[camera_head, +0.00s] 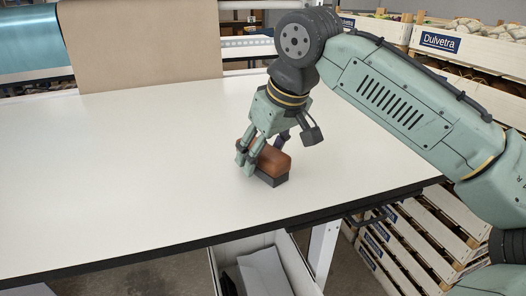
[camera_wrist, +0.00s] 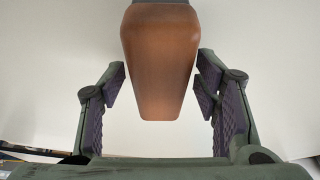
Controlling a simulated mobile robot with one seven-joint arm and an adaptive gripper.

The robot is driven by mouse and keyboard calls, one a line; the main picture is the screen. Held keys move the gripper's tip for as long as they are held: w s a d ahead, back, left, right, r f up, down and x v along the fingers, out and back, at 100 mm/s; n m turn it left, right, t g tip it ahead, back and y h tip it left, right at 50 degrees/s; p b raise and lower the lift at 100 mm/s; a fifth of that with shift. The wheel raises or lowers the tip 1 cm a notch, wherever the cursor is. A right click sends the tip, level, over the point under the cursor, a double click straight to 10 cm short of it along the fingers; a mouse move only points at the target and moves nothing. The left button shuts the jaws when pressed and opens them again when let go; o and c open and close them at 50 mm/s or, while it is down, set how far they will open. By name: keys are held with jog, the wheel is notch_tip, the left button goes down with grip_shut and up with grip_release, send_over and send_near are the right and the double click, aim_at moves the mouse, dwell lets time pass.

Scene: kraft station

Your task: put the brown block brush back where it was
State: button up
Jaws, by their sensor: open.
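The brown block brush (camera_head: 268,162) sits on the white table (camera_head: 150,165), near its front edge, with its dark base down and its brown back up. My gripper (camera_head: 262,152) points down at the brush, with a finger on either side of its near end. In the wrist view the brush's brown back (camera_wrist: 160,60) lies between the two spread fingers of my gripper (camera_wrist: 160,98). A gap shows on each side, so the fingers are open and not closed on it. The brush's underside is mostly hidden in the wrist view.
The table top is bare around the brush. A brown paper sheet (camera_head: 140,40) hangs at the back, beside a blue roll (camera_head: 28,40). Wooden crates (camera_head: 440,42) stand at the right. An open drawer (camera_head: 265,265) lies below the table's front edge.

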jog(key=shift+r, duration=0.1)
jog(key=shift+r, duration=0.25)
jog(key=v, duration=1.1)
jog(key=shift+s+d+r, duration=0.15)
jog(key=shift+d+r, duration=0.05)
jog(key=shift+r, duration=0.1)
jog(key=shift+s+f, duration=0.1)
